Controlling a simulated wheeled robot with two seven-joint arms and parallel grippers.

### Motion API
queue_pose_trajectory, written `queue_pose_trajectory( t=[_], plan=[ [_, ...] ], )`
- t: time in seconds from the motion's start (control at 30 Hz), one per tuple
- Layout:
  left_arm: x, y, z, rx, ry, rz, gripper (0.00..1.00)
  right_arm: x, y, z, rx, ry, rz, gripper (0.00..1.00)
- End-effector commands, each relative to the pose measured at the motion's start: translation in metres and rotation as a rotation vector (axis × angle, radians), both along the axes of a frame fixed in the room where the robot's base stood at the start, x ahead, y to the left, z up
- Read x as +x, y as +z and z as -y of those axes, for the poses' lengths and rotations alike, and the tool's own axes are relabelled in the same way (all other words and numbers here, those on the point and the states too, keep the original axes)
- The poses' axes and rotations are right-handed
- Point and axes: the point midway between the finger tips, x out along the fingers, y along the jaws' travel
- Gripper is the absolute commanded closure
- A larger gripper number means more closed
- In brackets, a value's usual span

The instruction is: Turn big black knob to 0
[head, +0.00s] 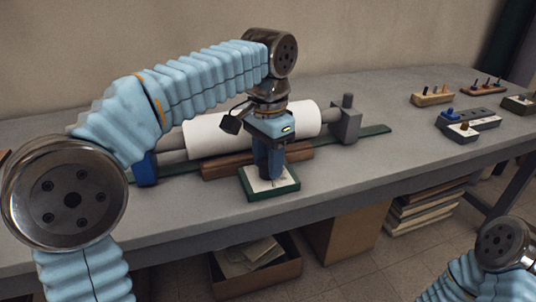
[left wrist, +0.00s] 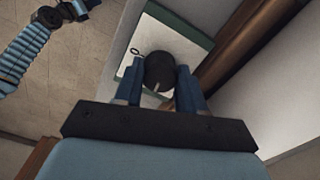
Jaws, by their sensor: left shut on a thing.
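The big black knob (left wrist: 160,70) sits on a white dial plate (left wrist: 152,36) with a green edge. It is round and dark, with a small pale mark on the side towards my left gripper (left wrist: 160,78). The gripper's two blue fingers are shut on the knob, one on each side. In the head view my left gripper (head: 268,172) points straight down over the green-edged box (head: 285,190) and hides the knob. My right gripper is not in view; only part of my right arm shows.
Behind the box lie a wooden bar (head: 225,168) and a white roller (head: 208,134) between a blue and a grey block (head: 346,122). Small boxes with pegs and knobs (head: 433,96) stand at the right back. The grey bench (head: 385,100) is clear between.

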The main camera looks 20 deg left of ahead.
Motion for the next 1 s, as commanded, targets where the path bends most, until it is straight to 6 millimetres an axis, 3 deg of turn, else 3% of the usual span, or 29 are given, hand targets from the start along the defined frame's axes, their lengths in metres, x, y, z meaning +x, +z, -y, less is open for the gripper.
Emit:
queue_pose_trajectory(
  t=[0.5,1.0],
  plan=[
    [0.000,0.003,0.000,0.000,-0.463,0.000,0.91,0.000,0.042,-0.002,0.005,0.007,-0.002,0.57],
    [0.001,0.000,0.000,-0.001,-0.939,0.004,0.91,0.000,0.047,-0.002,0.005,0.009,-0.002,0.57]
  ],
)
